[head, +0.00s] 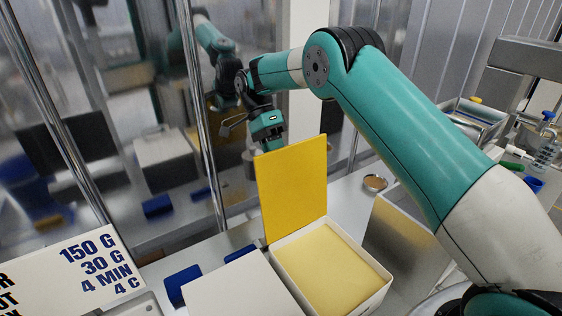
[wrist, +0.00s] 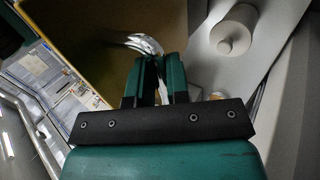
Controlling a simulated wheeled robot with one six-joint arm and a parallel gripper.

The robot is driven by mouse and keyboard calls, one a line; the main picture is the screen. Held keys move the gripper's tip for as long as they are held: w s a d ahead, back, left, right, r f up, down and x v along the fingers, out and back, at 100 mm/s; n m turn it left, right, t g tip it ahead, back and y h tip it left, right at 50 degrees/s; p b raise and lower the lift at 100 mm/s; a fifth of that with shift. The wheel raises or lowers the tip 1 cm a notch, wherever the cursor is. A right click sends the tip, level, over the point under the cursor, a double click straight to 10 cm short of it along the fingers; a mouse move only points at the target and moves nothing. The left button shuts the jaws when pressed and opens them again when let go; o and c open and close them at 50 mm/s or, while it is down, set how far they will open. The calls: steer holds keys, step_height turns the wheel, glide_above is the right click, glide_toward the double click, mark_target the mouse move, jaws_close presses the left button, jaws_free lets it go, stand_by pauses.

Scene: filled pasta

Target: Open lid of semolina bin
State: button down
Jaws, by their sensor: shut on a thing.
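The semolina bin (head: 375,302) is a white box with a pale yellow fill, open at the top, at the lower middle of the head view. Its yellow lid (head: 292,188) stands up nearly vertical along the bin's back edge. The lid's underside or face fills the upper left of the wrist view (wrist: 85,35) in shade. My gripper's teal fingers (wrist: 160,65) are shut on a curved shiny metal handle (wrist: 144,43) at the lid. In the head view the gripper is behind the lid's top edge, and its fingertips are hidden there.
A white-topped box (head: 238,287) stands close at the bin's left. Blue blocks (head: 182,283) lie beyond it. A metal container (head: 403,243) and a round tin (head: 375,182) are at the right. Reflective glass and metal posts (head: 200,110) stand behind. A printed sign (head: 70,272) is at the left.

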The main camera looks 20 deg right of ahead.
stand_by(0.4)
steer(key=c, duration=1.1)
jaws_free()
steer(key=shift+d, duration=0.2)
steer(key=shift+a, duration=0.1)
steer(key=shift+r, duration=0.15)
